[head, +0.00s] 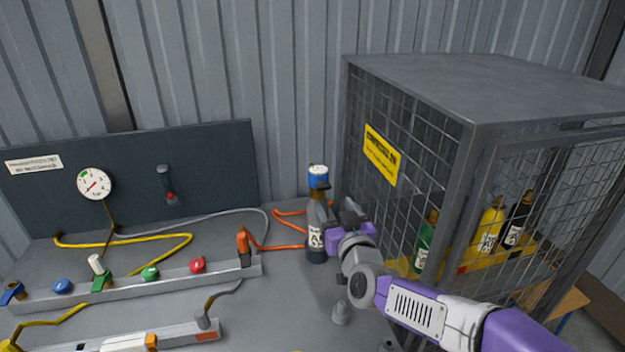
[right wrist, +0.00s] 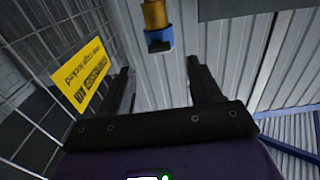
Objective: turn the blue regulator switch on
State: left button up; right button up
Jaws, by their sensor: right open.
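A dark bottle (head: 316,240) with a white label stands upright on the grey bench, and a blue regulator top (head: 318,176) sits on it. I cannot tell from its face whether its switch is on or off. In the right wrist view a blue fitting (right wrist: 158,40) with a brass-coloured part appears just beyond and between the finger tips. My right gripper (head: 346,212) is open and empty, close to the right of the bottle and below the blue top; in the right wrist view both fingers (right wrist: 157,66) stand apart. My left gripper is not in view.
A mesh cage (head: 470,105) with a yellow sign (head: 381,155) stands close to the right of my gripper, holding several bottles. A rail (head: 130,286) with coloured knobs, orange and yellow hoses, and a gauge panel (head: 130,165) lie to the left.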

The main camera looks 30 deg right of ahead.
aim_at(325, 189)
jog(key=shift+b+x, duration=0.55)
jog(key=shift+x, duration=2.95)
jog(key=c, duration=1.1)
jog(key=shift+o, duration=0.2)
